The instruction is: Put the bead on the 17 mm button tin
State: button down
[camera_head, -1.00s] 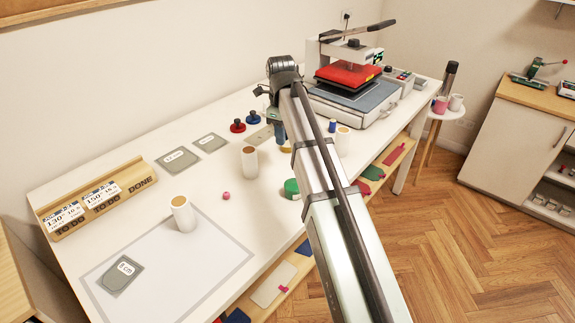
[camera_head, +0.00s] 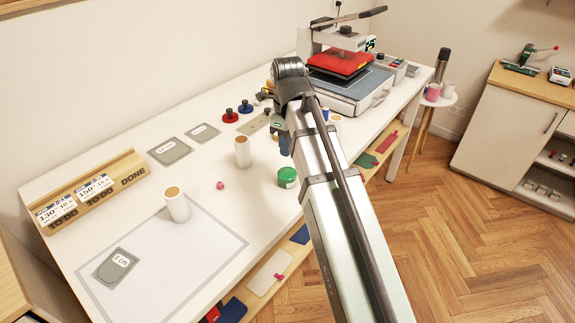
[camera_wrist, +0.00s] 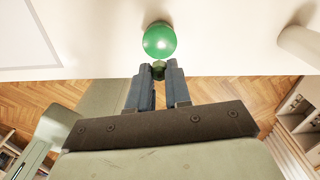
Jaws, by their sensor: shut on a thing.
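My gripper (camera_wrist: 158,72) is shut on a small dark green bead (camera_wrist: 158,66) between its fingertips. In the head view my gripper (camera_head: 285,145) hangs above the table, partly covered by my arm, and the bead is not visible there. A round green tin (camera_head: 287,177) stands on the white table beside my arm. In the wrist view the tin's shiny green top (camera_wrist: 159,41) lies just beyond the fingertips, apart from the bead in the picture. Any size label on the tin is unreadable.
A white cylinder with a tan top (camera_head: 243,152) stands left of the tin; another (camera_head: 177,205) stands nearer. A small pink ball (camera_head: 220,185) lies between them. Red (camera_head: 230,116) and blue (camera_head: 245,107) knobbed pieces are farther back. A heat press (camera_head: 345,70) fills the far end.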

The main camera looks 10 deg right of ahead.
aim_at(288, 173)
jog(key=shift+f, duration=3.45)
jog(key=shift+f, duration=0.15)
jog(key=c, duration=1.1)
grip_release()
jog(key=shift+o, duration=0.2)
notch_tip(288, 173, up, 12)
jog(key=shift+r, duration=0.2)
jog(key=shift+o, duration=0.3)
